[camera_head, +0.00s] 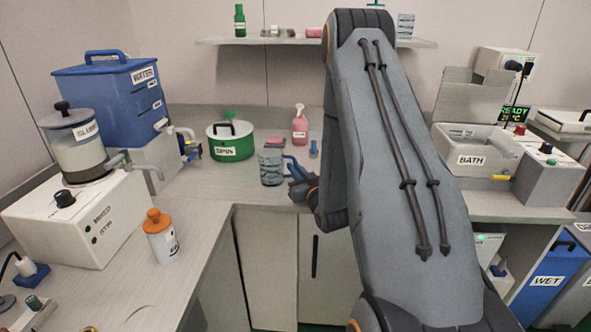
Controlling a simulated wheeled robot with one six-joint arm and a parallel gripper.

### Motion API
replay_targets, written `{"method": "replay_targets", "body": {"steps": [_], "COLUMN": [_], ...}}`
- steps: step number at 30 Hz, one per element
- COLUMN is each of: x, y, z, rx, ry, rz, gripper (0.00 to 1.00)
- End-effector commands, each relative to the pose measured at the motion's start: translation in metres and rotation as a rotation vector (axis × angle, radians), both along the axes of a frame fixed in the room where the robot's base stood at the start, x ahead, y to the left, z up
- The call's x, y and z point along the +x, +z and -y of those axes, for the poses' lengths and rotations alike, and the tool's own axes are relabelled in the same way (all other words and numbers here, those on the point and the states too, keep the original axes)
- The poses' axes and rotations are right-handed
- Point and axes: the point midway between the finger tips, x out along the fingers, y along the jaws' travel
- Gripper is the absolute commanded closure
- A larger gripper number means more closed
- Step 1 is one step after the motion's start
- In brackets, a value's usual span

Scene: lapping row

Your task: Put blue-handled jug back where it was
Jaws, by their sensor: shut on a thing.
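The blue-handled jug (271,168) is a clear grey beaker-like vessel with faint markings. It is upright near the front edge of the back counter, left of my arm. Its blue handle points right toward my gripper (293,178). My gripper is shut on the jug at the handle side; the fingertips are small and partly hidden by my wrist. I cannot tell whether the jug's base touches the counter (215,180).
A green SPIN pot (231,140) stands behind left, a pink bottle (300,125) behind right. The blue WATER tank (112,95) with its tap is left. An orange-capped bottle (160,236) stands on the left counter. The BATH unit (474,148) is right; a shelf (260,40) hangs above.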

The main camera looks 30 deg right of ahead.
Motion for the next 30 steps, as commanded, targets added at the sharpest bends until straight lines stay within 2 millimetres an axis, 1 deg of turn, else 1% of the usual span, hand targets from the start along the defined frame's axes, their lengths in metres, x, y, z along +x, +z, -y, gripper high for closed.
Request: {"method": "replay_targets", "body": {"steps": [5, 9, 10, 12, 13, 21, 24, 26, 29, 30], "x": [0.0, 0.0, 0.0, 0.0, 0.0, 0.0, 0.0, -0.007, -0.023, -0.031], "y": [0.001, -0.003, -0.003, -0.003, -0.003, -0.002, 0.002, -0.001, -0.001, -0.002], "z": [0.0, 0.0, 0.0, 0.0, 0.0, 0.0, 0.0, 0.0, -0.001, -0.002], "rx": [0.0, 0.0, 0.0, 0.0, 0.0, 0.0, 0.0, 0.001, 0.002, 0.002], "ry": [0.0, 0.0, 0.0, 0.0, 0.0, 0.0, 0.0, -0.001, -0.003, -0.003], "rz": [0.001, 0.001, 0.0, 0.0, 0.0, 0.0, 0.0, -0.002, -0.002, -0.003], "gripper": [1.0, 1.0, 0.88, 0.76, 0.73, 0.73, 0.73, 0.73, 0.73, 0.73]}}
